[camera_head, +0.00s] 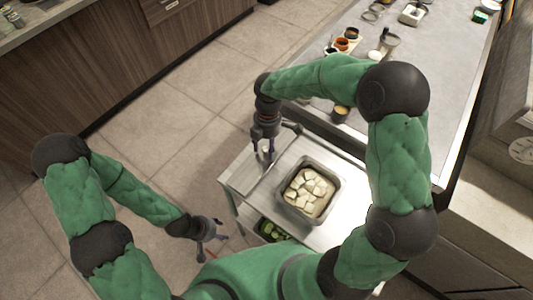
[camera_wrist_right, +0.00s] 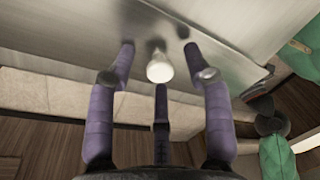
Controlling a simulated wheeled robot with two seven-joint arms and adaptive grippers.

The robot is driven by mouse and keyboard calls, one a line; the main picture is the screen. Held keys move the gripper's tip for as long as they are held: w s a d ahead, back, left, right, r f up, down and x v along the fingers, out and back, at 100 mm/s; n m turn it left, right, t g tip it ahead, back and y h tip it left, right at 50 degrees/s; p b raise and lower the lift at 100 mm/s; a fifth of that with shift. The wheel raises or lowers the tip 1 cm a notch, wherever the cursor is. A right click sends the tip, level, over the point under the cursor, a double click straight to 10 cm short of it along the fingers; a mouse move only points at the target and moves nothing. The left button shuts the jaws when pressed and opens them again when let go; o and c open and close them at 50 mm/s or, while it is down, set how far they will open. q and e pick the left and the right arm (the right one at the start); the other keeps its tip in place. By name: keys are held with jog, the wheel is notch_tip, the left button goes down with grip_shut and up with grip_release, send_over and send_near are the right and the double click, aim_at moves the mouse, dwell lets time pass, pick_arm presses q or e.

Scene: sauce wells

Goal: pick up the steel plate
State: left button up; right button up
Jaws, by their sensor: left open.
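No separate steel plate stands out clearly. A flat, pale steel surface (camera_head: 244,174) lies at the left side of the cart top; I cannot tell whether it is a plate or the cart itself. My right gripper (camera_head: 264,159) points down just over it. A bright white round spot shows on or before that surface. My left gripper (camera_head: 207,238) is open and empty, low beside the cart's left side.
A steel pan (camera_head: 283,206) with several pale pieces stands on the cart top (camera_head: 322,238), right of my right gripper. A container of green food (camera_head: 271,231) sits on a lower shelf. A counter (camera_head: 440,75) with jars and bowls stands behind. Tiled floor (camera_head: 165,125) is clear at left.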

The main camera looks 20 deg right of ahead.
aim_at(266, 150)
grip_shut()
jog(key=shift+r, duration=0.1)
jog(key=shift+r, duration=0.2)
notch_tip(266, 150, up, 3)
jog(key=shift+r+p, duration=0.1)
jog(key=shift+p, duration=0.6)
jog(key=s+d+r+p, duration=0.4)
jog(key=s+r, duration=0.5)
jog(key=s, duration=0.4)
jog(key=shift+d+p, duration=0.4)
jog(key=shift+d, duration=0.2)
